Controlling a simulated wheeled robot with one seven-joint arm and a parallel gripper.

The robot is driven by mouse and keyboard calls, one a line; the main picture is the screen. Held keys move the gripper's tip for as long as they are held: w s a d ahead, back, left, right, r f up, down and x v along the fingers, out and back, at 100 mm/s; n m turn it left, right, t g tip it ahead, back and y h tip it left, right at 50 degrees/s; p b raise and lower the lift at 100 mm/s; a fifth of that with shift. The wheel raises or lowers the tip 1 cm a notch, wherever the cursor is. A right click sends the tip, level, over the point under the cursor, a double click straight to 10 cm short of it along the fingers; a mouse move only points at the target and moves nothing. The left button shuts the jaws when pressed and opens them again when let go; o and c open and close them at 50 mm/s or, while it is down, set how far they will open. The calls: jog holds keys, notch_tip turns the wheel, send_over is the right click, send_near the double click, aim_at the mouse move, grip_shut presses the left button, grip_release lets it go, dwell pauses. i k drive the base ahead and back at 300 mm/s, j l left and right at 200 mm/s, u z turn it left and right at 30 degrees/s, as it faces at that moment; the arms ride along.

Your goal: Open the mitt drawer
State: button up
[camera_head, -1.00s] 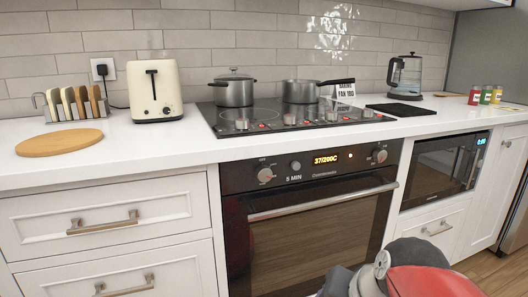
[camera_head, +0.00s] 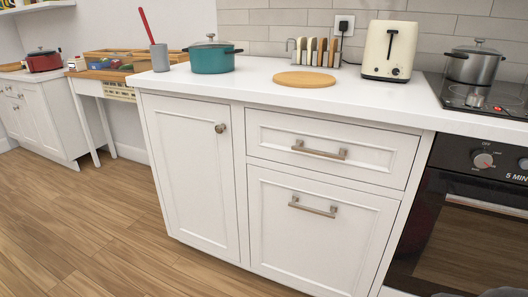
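Two closed drawer fronts show in the white cabinet left of the oven: a shallow upper drawer (camera_head: 270,144) with a metal bar handle (camera_head: 319,150), and a taller lower front (camera_head: 300,245) with a similar bar handle (camera_head: 312,207). No label shows which one is the mitt drawer, and no mitt is visible. My gripper is not in view; only small bits of what seems to be my arm show at the bottom right edge.
A cabinet door (camera_head: 185,165) with a knob is shut at the left. The oven (camera_head: 465,220) stands at the right. On the counter are a teal pot (camera_head: 212,59), a round wooden board (camera_head: 304,79) and a toaster (camera_head: 389,50). The wood floor (camera_head: 110,240) is clear at left.

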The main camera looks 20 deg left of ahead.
aim_at(384, 157)
jog(key=u, duration=0.55)
jog(key=i+l+u, duration=0.2)
jog(key=u, duration=0.25)
jog(key=i+l+u, duration=0.15)
jog(key=l+u, duration=0.3)
jog(key=i+j, duration=0.05)
jog(key=j, duration=0.05)
